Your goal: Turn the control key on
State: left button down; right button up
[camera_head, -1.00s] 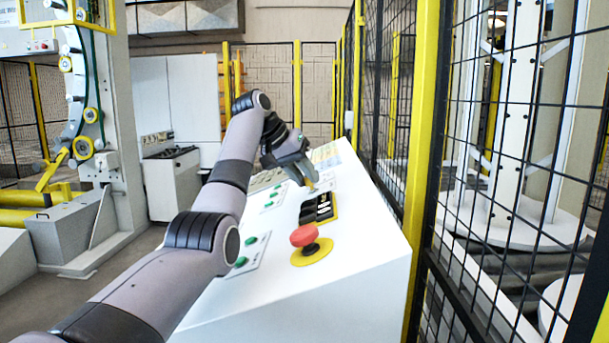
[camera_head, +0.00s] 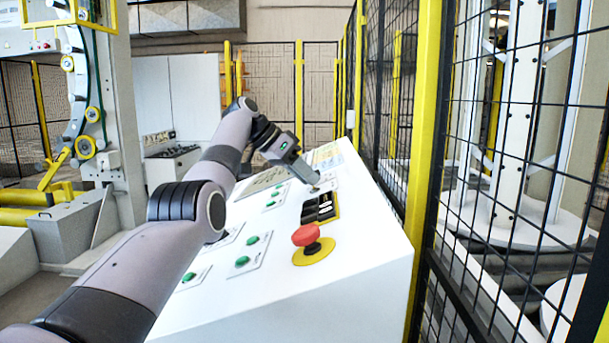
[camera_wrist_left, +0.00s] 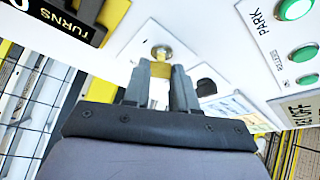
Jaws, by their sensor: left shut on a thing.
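The control key (camera_wrist_left: 160,71) is a small brass-coloured piece in front of a round lock (camera_wrist_left: 161,52) on the white panel, seen in the left wrist view. My left gripper (camera_wrist_left: 161,88) is shut on the key, with one dark finger on each side of it. In the head view my left gripper (camera_head: 315,183) reaches down to the far right part of the sloped control panel (camera_head: 352,230). Its fingers hide the key there. How far the key is turned cannot be told. My right gripper is not in view.
A red emergency button (camera_head: 306,235) on a yellow disc stands up nearer on the panel. A black turns counter (camera_head: 319,208) lies between it and my gripper. Green buttons (camera_head: 242,261) sit to the left. A mesh fence (camera_head: 424,150) with yellow posts runs close along the right.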

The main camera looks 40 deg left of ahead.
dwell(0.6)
pick_arm(q)
jog(key=c, duration=0.9)
grip_release()
jog(key=v, duration=0.7)
